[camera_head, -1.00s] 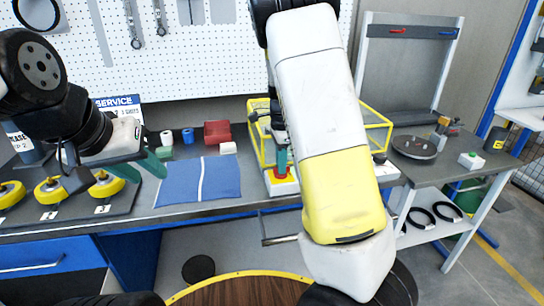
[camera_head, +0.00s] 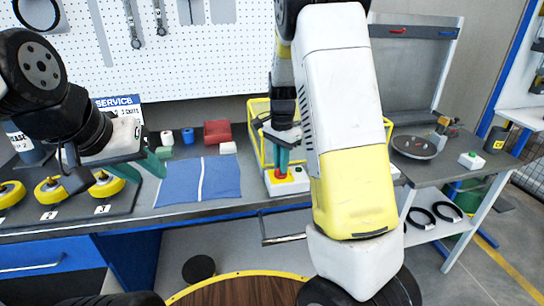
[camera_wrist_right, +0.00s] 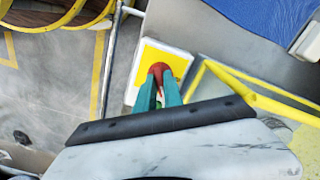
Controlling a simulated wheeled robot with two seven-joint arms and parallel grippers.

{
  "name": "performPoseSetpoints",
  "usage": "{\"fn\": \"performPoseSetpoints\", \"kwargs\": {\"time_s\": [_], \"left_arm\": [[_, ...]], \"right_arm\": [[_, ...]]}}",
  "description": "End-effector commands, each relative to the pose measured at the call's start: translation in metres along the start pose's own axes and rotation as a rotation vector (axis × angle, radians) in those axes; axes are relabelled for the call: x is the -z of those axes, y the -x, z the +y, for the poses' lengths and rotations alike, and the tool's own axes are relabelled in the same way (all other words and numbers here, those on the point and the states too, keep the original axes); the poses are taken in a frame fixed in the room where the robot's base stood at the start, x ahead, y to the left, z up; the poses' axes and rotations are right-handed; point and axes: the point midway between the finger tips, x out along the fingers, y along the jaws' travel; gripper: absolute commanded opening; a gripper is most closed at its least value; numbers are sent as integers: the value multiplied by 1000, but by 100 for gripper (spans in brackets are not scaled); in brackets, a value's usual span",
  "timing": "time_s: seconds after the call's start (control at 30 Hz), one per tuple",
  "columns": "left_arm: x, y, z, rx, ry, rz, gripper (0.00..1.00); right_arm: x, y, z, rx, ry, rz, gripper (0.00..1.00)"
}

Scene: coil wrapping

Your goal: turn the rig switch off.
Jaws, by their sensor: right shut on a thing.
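The rig switch is a red knob (camera_head: 281,176) on a white box with a yellow top plate (camera_head: 273,184), standing at the bench's front edge. In the right wrist view, the red knob (camera_wrist_right: 158,68) shows at the tips of my green fingers, on the yellow plate (camera_wrist_right: 150,58). My right gripper (camera_head: 283,163) points down from above and is shut on the knob. Its fingers hide part of the knob. My left gripper (camera_head: 156,162) hangs over the bench at the left, away from the switch; I cannot tell its opening.
A yellow-framed rig (camera_head: 259,132) stands behind the switch, partly hidden by my right arm. A blue mat (camera_head: 218,182) lies to the left. Several yellow discs (camera_head: 105,184) sit on a dark board further left. A side table with a round plate (camera_head: 413,147) is at the right.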

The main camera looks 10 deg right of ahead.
Motion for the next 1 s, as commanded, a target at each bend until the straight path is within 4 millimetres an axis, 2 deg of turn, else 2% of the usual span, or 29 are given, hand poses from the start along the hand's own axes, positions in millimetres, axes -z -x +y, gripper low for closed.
{"fn": "performPoseSetpoints", "kwargs": {"time_s": [0.7, 1.0], "left_arm": [[0, 0, 0, 0, 0, 0, 36], [0, 0, 0, 0, 0, 0, 36]], "right_arm": [[1, 0, 0, 2, 673, 2, 0], [1, 0, 0, 1, 887, 2, 0]]}}
